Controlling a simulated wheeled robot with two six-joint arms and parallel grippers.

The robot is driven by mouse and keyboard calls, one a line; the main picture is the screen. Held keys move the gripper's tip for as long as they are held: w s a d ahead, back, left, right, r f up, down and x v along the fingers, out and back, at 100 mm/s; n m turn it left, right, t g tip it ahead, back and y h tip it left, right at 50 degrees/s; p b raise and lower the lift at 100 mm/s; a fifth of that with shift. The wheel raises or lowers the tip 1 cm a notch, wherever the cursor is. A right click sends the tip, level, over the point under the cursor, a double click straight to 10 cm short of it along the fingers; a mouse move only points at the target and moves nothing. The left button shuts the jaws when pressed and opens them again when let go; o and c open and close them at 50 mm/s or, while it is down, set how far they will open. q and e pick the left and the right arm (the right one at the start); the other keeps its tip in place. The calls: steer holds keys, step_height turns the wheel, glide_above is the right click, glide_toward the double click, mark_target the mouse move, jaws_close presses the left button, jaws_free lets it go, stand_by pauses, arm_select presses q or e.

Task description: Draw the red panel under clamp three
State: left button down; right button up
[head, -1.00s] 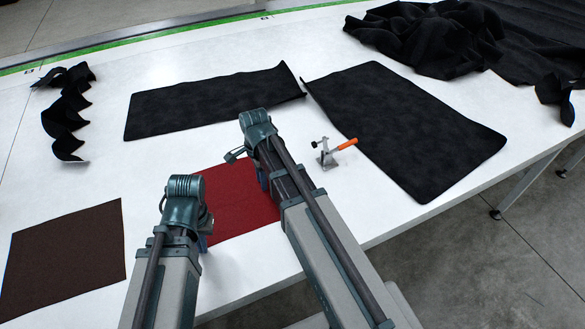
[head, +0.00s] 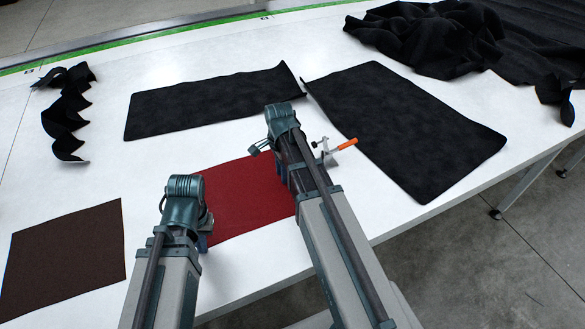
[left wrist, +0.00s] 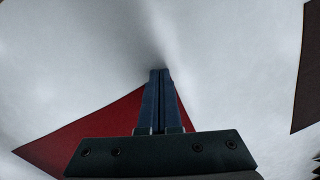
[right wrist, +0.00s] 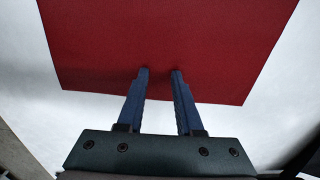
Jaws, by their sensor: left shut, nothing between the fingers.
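The red panel (head: 238,200) lies flat on the white table, between my two arms in the head view. It also shows in the left wrist view (left wrist: 85,135) and fills the top of the right wrist view (right wrist: 165,35). A clamp (head: 346,145) with an orange handle stands right of the panel, partly behind my right arm; no number is readable. My left gripper (left wrist: 160,72) is shut and empty beside the panel's left edge. My right gripper (right wrist: 162,72) has its fingers apart, with the tips over the panel near one edge; contact cannot be told.
A brown panel (head: 65,255) lies at the front left. Crumpled black fabric (head: 425,38) is at the back right, curled black strips (head: 62,115) at the left. White table is bare between them.

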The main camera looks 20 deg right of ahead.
steer(key=shift+d, duration=1.85)
arm_select(q)
steer(key=shift+r, duration=0.1)
